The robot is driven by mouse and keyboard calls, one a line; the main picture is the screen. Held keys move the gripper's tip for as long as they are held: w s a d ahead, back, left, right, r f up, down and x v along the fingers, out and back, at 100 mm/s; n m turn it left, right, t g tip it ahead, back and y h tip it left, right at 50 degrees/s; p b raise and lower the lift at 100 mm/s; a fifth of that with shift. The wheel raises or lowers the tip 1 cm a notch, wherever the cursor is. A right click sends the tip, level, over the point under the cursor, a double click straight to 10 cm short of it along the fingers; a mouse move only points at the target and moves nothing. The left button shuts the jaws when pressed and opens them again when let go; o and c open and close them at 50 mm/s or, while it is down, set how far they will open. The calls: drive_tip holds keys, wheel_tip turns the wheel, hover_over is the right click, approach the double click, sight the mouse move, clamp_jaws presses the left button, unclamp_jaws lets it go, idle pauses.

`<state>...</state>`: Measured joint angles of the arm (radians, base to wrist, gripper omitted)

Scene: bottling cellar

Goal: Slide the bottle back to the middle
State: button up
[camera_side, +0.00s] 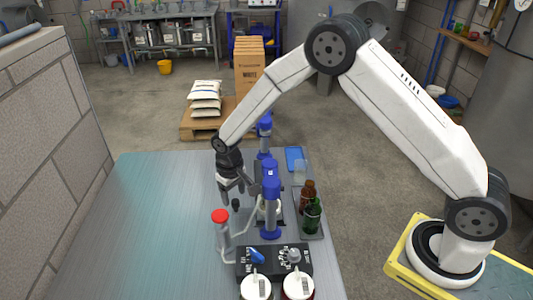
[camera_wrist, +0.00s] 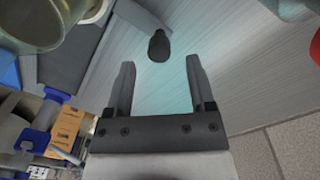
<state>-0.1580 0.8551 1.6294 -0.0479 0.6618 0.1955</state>
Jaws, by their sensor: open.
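My gripper (camera_side: 236,190) is open above the grey table, just left of the bench machine with blue columns. In the wrist view its two fingers (camera_wrist: 160,66) are apart with nothing between them. A dark rounded knob (camera_wrist: 158,45) lies just past the fingertips; it also shows below the gripper in the side view (camera_side: 236,203).
A brown bottle (camera_side: 307,192) and a green bottle (camera_side: 313,215) stand on a tray right of the machine. A red knob (camera_side: 220,216) rises on a grey post in front. Two white-lidded jars (camera_side: 256,287) (camera_side: 298,286) stand at the near edge. The table's left is clear.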

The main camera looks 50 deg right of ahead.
drive_tip(key=shift+f, duration=1.3)
clamp_jaws()
idle(0.5)
